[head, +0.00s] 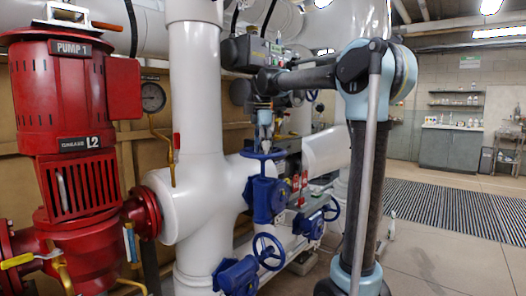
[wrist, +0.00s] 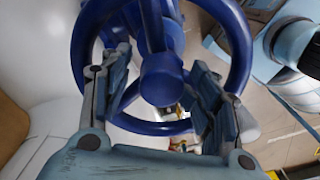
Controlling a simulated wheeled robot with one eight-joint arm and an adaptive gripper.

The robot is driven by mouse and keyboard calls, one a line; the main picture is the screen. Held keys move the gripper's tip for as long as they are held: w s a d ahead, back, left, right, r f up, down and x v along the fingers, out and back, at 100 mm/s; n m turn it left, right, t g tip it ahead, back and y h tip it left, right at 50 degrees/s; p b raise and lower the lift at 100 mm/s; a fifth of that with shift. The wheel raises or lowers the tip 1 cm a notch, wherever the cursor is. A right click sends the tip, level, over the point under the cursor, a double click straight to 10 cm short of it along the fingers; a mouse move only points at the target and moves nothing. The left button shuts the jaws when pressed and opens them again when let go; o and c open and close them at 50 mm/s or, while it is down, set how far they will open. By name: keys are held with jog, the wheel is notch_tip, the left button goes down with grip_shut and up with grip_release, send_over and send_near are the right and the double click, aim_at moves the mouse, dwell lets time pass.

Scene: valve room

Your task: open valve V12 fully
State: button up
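A blue handwheel (head: 262,155) lies flat on top of a blue valve body (head: 268,198) on the white pipe. I cannot read a V12 label on it. My gripper (head: 264,143) points down at this wheel from above. In the wrist view the same wheel (wrist: 243,45) fills the upper middle, with its round hub (wrist: 161,80) and spokes. The fingers of my gripper (wrist: 160,72) are apart, one on each side of the hub, and overlap the wheel's opening. I cannot tell whether they touch the rim or spokes.
Two more blue handwheels, one low in front (head: 268,252) and one to its right (head: 330,209), stand close by. A red pump (head: 80,130) and a thick white vertical pipe (head: 196,100) are on the left. Open floor (head: 430,245) lies at right.

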jog(key=shift+s+r, duration=0.1)
jog(key=shift+r, duration=3.15)
jog(key=m, duration=0.5)
jog(key=shift+m, duration=3.5)
jog(key=shift+f, duration=0.1)
jog(key=shift+f, duration=3.2)
jog(key=shift+c, duration=0.3)
jog(key=c, duration=0.8)
